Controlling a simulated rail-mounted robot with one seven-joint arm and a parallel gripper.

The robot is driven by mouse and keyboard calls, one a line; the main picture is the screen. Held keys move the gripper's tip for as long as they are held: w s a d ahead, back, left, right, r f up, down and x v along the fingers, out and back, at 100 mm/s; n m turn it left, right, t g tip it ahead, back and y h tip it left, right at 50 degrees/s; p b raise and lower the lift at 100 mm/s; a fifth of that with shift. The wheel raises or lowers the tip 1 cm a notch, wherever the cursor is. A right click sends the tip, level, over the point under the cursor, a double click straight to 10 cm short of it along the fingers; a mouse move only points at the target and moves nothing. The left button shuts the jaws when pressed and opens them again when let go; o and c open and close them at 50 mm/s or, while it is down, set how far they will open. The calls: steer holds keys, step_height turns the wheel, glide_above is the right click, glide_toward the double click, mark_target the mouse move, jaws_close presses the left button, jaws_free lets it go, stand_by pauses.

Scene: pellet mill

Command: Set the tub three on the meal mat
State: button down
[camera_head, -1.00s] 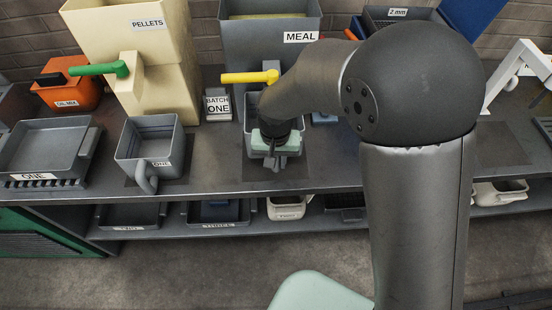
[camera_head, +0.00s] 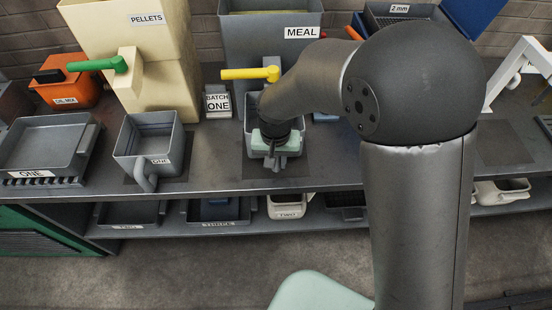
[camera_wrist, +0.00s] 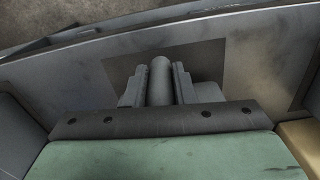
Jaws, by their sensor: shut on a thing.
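My gripper (camera_head: 274,152) is shut on the handle of a grey tub (camera_head: 252,132) under the meal hopper (camera_head: 268,55). The wrist view shows the two dark fingers on either side of the round handle (camera_wrist: 160,80). The tub is over the dark meal mat (camera_head: 292,172), whose bare part also shows in the wrist view (camera_wrist: 208,58). I cannot tell whether the tub touches the mat. My arm and gripper hide much of the tub, and I see no number label on it.
A tub marked ONE (camera_head: 150,140) stands on a mat to the left, below the pellets hopper (camera_head: 125,30). A tray marked ONE (camera_head: 45,150) is farther left. A BATCH ONE block (camera_head: 217,103) stands behind. Trays and scoops lie on the lower shelf (camera_head: 170,235).

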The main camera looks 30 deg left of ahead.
steer(key=shift+f+b, duration=0.4)
steer(key=shift+f, duration=0.15)
steer(key=shift+f+b, duration=0.6)
steer(key=shift+f, duration=0.2)
stand_by(0.4)
jaws_free()
stand_by(0.4)
stand_by(0.4)
